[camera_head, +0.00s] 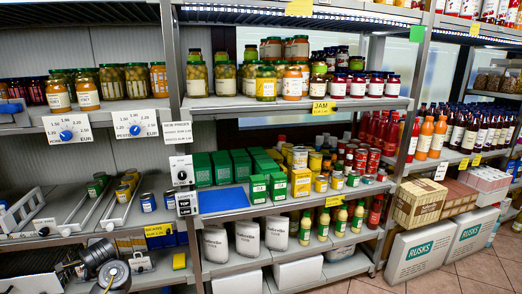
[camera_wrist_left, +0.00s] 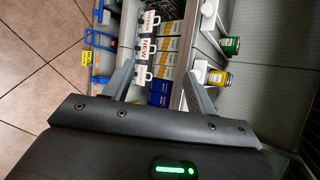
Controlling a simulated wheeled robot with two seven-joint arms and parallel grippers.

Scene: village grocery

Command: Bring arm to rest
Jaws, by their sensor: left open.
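My left arm shows at the lower left of the head view, in front of the lower shelves at the left. Its gripper cannot be made out clearly there. In the left wrist view my left gripper (camera_wrist_left: 158,85) is open, with its two grey fingers spread apart and nothing held between them. Beyond the fingers are yellow and blue boxes (camera_wrist_left: 163,80) on a shelf and white price tags (camera_wrist_left: 147,45). My right arm and right gripper are not in view.
Shelves hold jars, including the jam shelf (camera_head: 370,103), and a blue tray (camera_head: 223,199). A green can (camera_wrist_left: 230,46) and a yellow can (camera_wrist_left: 220,78) are right of the gripper. Rusks boxes (camera_head: 420,250) stand low at the right. Tiled floor (camera_head: 470,275) is clear.

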